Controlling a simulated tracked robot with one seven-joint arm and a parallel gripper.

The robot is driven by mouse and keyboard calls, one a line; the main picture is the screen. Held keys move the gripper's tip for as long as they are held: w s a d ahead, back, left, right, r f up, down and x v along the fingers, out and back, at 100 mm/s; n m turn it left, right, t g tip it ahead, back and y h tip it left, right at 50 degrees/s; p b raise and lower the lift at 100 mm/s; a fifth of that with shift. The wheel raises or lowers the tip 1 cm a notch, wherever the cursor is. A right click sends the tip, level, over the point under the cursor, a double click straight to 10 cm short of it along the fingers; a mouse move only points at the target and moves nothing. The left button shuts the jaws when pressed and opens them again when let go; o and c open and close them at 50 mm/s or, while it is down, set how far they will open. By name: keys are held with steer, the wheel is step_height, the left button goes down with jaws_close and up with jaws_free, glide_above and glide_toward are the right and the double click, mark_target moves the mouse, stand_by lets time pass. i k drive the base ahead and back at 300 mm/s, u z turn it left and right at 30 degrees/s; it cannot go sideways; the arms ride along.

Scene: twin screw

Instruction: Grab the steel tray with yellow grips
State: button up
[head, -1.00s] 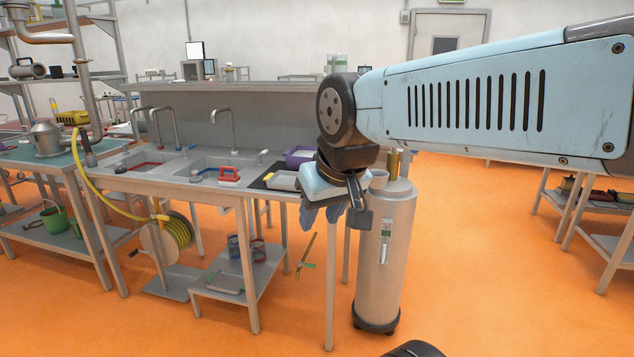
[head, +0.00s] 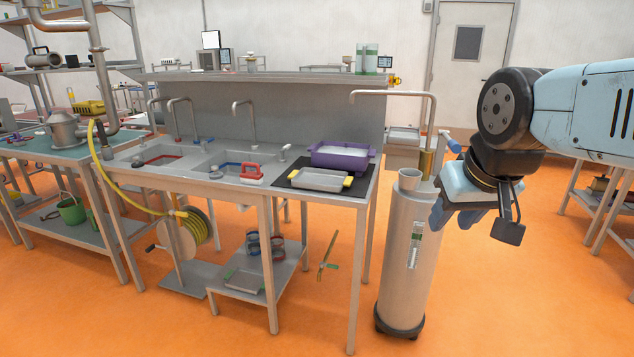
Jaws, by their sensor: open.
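The steel tray with yellow grips (head: 321,179) lies on a black mat (head: 357,192) at the right end of the sink bench. It is shallow, with a yellow grip at each short end, and is in full view. A purple tub (head: 341,156) stands right behind it on the same mat. My gripper (head: 455,218) hangs to the right of the bench, apart from the tray, in front of the steel cylinder's upper right side. It is open, its blue fingers point down, and nothing shows between them.
A steel cylinder (head: 402,265) on a dark wheeled base stands on the floor right of the bench. A tall faucet (head: 392,95) rises behind it. A red-handled brush (head: 252,174) sits left of the tray by the sinks. Open orange floor lies in front.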

mark_target(308, 177)
steer(key=z, duration=0.1)
steer(key=i, duration=1)
steer(key=u, duration=0.1)
